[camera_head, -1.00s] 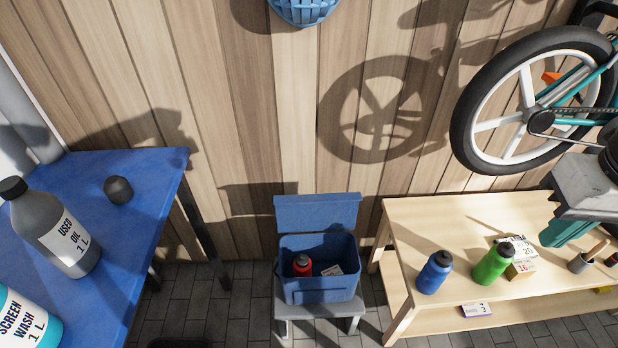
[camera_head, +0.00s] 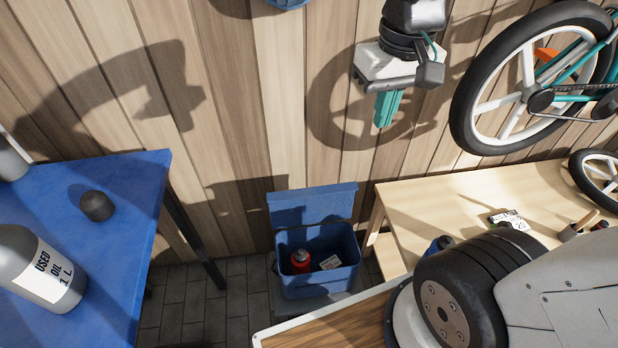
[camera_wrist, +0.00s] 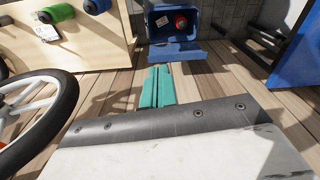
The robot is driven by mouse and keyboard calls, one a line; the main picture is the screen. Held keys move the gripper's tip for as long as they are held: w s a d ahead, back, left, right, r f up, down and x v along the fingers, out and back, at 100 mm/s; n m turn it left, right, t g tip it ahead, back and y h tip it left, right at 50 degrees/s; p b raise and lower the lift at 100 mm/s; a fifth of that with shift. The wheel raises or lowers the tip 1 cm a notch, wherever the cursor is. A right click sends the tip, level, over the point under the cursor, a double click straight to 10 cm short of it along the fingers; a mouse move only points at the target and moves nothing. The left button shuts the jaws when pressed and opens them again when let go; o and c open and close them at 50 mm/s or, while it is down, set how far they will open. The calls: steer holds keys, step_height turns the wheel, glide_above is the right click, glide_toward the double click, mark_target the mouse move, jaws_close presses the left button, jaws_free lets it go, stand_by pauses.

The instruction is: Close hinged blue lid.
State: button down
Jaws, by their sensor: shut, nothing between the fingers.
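The blue lid (camera_head: 312,205) stands open and roughly upright at the back of the blue box (camera_head: 318,284). A red bottle (camera_head: 300,261) and a small white card (camera_head: 330,262) lie inside the box. My gripper (camera_head: 386,112), with teal fingers, is shut and empty in front of the wall, above and to the right of the lid. In the wrist view the gripper fingers (camera_wrist: 156,88) point toward the open lid (camera_wrist: 176,52) and the box (camera_wrist: 174,22), apart from both.
A blue table (camera_head: 100,230) with a grey bottle (camera_head: 42,268) and a dark cap (camera_head: 96,205) stands at left. A wooden bench (camera_head: 440,205) stands at right, partly hidden by my arm. A bicycle wheel (camera_head: 530,75) hangs at upper right. Space above the box is clear.

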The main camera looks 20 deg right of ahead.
steer(key=w+f, duration=0.4)
steer(key=w, duration=0.7)
steer(key=m+g, duration=0.1)
glide_above(311, 203)
steer(key=d, duration=0.4)
step_height(311, 203, down, 8)
steer(key=w+f, duration=0.8)
steer(key=f, duration=0.3)
step_height(311, 203, down, 20)
steer(key=s+g, duration=0.1)
steer(key=s, duration=0.1)
steer(key=shift+s+r+m, duration=0.15)
steer(key=shift+s+m, duration=0.05)
steer(key=shift+m, duration=0.2)
